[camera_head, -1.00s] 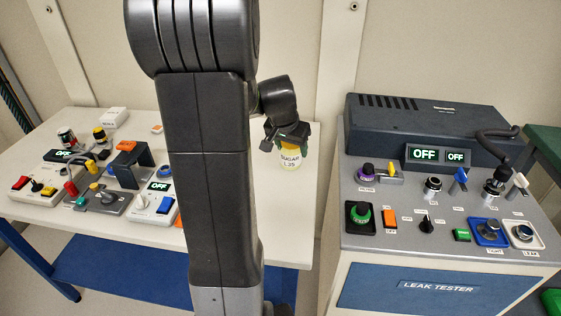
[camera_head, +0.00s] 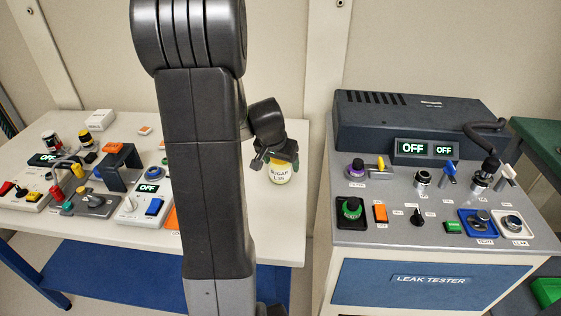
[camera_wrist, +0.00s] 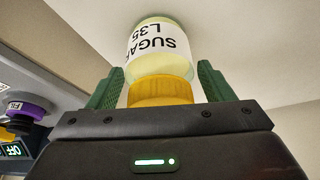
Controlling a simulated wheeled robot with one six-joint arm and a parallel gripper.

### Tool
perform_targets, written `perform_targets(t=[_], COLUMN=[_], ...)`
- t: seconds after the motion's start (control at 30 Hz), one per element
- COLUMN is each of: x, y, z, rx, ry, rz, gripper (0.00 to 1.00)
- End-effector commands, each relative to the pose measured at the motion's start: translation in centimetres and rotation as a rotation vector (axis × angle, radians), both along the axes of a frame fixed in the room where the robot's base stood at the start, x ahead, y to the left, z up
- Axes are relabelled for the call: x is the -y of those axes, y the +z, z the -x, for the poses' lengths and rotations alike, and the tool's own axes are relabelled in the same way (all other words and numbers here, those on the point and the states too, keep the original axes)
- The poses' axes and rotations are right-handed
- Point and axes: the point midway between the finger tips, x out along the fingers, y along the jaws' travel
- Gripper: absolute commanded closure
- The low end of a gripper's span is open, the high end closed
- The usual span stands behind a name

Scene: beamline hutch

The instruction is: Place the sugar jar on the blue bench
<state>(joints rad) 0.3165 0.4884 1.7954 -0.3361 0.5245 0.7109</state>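The sugar jar (camera_head: 281,173) is a pale yellow jar with a white label reading "SUGAR L35". It is upright over the right part of the white-topped bench (camera_head: 285,220), which has blue legs and a blue lower shelf. In the wrist view the jar (camera_wrist: 160,45) sits between the green fingers (camera_wrist: 160,88), lid towards the gripper. I cannot tell whether the jar's base touches the bench top.
Several control boxes and a dark bracket (camera_head: 119,168) crowd the bench's left part. The leak tester (camera_head: 430,240) stands to the right across a narrow gap, its top full of knobs. A green surface (camera_head: 540,145) is at far right. The bench top around the jar is clear.

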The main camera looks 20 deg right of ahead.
Motion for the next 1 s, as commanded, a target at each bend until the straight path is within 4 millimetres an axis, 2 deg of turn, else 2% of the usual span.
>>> perform_targets(t=[0.3,0.47,1.0], x=[0.0,-0.2,-2.7], y=[0.1,1.0,9.8], z=[0.0,0.1,2.7], rx=[0.0,0.002,0.003], ry=[0.0,0.0,0.001], rz=[0.0,0.001,0.0], gripper=[0.21,0.21,0.21])
